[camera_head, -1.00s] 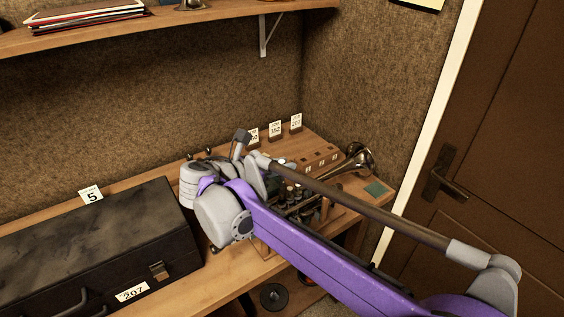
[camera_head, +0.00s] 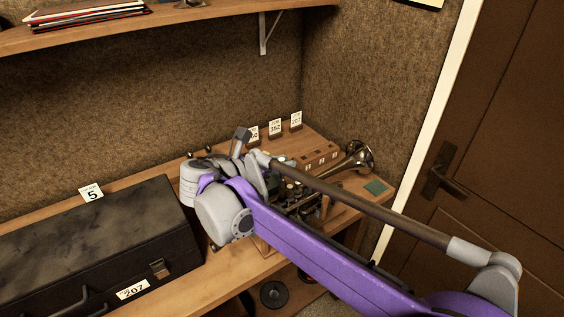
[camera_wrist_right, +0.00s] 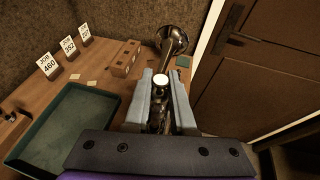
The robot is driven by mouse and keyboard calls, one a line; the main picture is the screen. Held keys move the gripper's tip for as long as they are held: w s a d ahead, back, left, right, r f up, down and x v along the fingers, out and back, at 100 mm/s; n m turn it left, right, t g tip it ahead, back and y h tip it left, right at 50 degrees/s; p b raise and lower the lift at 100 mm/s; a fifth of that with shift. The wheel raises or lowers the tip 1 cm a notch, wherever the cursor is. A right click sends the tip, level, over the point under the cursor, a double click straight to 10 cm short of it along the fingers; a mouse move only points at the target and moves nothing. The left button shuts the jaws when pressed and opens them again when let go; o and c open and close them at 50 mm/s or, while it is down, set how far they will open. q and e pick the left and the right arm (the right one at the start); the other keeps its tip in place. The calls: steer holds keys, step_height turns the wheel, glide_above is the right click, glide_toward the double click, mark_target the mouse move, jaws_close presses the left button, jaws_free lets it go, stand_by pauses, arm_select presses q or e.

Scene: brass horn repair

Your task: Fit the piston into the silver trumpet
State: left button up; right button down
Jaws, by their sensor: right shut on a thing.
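The silver trumpet (camera_head: 357,159) lies on the bench's right end, bell toward the door. Its bell also shows in the right wrist view (camera_wrist_right: 173,38). Its valve section is partly covered by my right arm. My right gripper (camera_wrist_right: 162,80) is shut on the piston (camera_wrist_right: 159,81), whose pale round top shows between the two blue-grey fingers. The gripper is over the trumpet's body. The piston's lower end and the valve opening are hidden, so I cannot tell whether the piston is inside the casing. My left gripper is out of view.
A wooden block with holes (camera_wrist_right: 127,59) stands behind the trumpet. A green-lined tray (camera_wrist_right: 62,122) lies left of the gripper. Numbered cards (camera_head: 275,128) stand at the back. A black case (camera_head: 95,240) fills the bench's left. A green pad (camera_head: 376,188) lies near the right edge.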

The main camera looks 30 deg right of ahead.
mark_target(282, 196)
steer(key=shift+f+b, duration=2.1)
steer(key=shift+f, duration=1.45)
steer(key=shift+r, duration=0.1)
steer(key=shift+r+p, duration=2.15)
steer(key=shift+r, duration=1.05)
steer(key=shift+f+b, duration=0.7)
steer(key=shift+f, duration=0.6)
